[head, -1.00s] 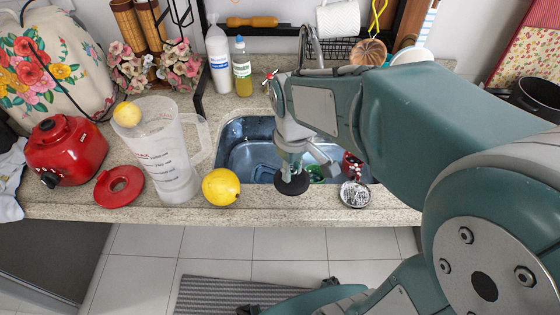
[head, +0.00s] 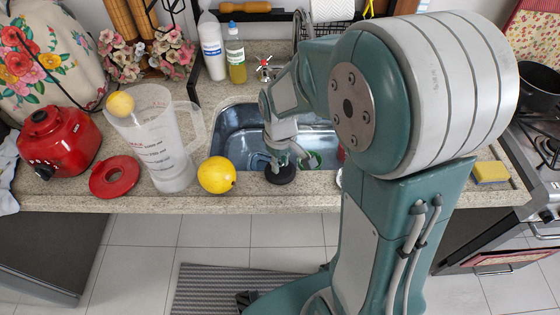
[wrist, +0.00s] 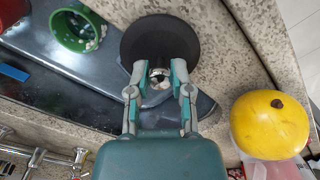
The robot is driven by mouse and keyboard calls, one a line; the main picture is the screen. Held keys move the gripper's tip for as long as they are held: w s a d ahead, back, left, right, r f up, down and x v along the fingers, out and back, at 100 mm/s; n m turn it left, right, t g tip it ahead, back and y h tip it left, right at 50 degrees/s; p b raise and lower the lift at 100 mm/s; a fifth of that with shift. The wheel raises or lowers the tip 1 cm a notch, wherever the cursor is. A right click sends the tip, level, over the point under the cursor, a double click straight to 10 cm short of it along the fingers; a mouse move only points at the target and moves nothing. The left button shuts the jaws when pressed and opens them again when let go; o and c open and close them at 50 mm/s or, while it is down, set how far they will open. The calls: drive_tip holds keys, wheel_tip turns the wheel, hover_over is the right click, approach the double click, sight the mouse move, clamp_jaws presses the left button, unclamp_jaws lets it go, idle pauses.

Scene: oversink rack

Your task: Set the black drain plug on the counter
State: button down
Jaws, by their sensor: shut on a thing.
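The black drain plug (head: 280,174) is a round dark disc at the front edge of the steel sink, partly over the strip of counter (head: 320,196). My gripper (head: 283,158) comes down from above, shut on the plug's small raised middle. In the wrist view the fingertips (wrist: 159,78) close on the metal-looking knob of the plug (wrist: 165,38), which overlaps both sink edge and speckled counter. I cannot tell whether the plug touches the counter.
A yellow fruit (head: 217,175) lies on the counter just left of the plug. A clear jug (head: 158,140), red lid (head: 115,177) and red blender base (head: 59,145) stand farther left. The sink (head: 238,135) holds a green cup (wrist: 78,27). A sponge (head: 491,172) lies right.

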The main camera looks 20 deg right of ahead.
sight(280, 162)
drive_tip(key=shift+f, duration=0.1)
drive_tip(key=c, duration=0.5)
unclamp_jaws()
drive_tip(key=shift+c, duration=0.2)
wheel_tip(280, 162, up, 11)
drive_tip(key=s+r+m+t, duration=0.2)
drive_tip(key=s+r, duration=0.1)
drive_tip(key=s, duration=0.4)
drive_tip(key=s+r+m+t, duration=0.3)
drive_tip(key=s, duration=0.4)
drive_tip(key=shift+s+r+t, duration=0.15)
drive_tip(key=shift+r+t, duration=0.05)
drive_tip(key=shift+t, duration=0.1)
